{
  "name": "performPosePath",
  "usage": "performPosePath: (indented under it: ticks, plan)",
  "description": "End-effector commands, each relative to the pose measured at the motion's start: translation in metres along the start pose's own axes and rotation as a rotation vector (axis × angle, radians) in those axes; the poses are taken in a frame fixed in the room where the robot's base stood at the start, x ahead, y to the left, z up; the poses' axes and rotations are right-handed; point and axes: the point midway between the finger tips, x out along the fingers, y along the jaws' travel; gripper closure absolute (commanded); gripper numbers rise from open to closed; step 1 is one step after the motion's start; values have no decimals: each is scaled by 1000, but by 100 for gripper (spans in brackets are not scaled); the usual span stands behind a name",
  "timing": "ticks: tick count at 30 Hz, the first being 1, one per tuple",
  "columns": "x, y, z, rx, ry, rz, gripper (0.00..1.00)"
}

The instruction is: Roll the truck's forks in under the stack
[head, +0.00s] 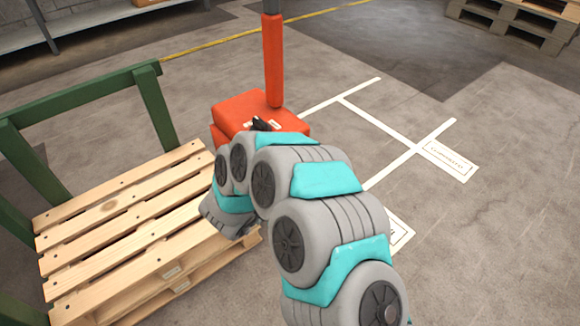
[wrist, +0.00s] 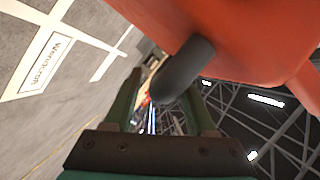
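The orange pallet truck (head: 240,112) stands at the centre of the head view, with a tall orange mast (head: 273,60) rising from its body. Its forks do not show. The stack of wooden pallets (head: 125,215) is at the left, close beside the truck. My arm covers the gap between truck and stack. In the wrist view, my gripper (wrist: 162,98) has its two green fingers apart. A dark grey rounded grip (wrist: 183,68) lies in front of and partly between them, below the truck's orange body (wrist: 250,35). I cannot tell whether the fingers touch it.
A green frame (head: 85,95) stands behind and left of the stack. White floor lines and a label plate (head: 447,160) lie to the right on open grey floor. A metal shelf (head: 95,28) is at the back left, and other pallets (head: 515,22) are at the back right.

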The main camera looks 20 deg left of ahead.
Motion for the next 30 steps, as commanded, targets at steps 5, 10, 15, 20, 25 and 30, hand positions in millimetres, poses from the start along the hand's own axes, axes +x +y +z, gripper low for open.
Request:
performPosePath:
  ticks: [5,10,15,20,25,30]
  plan:
    - [0,0,-1,1,2,0,41]
    - [-4,-1,-1,1,2,0,41]
    - [-27,-3,-1,2,1,-3,41]
    - [-53,-2,0,1,-3,0,41]
    - [-71,-2,0,0,0,-2,41]
    - [-78,-1,0,0,1,-1,41]
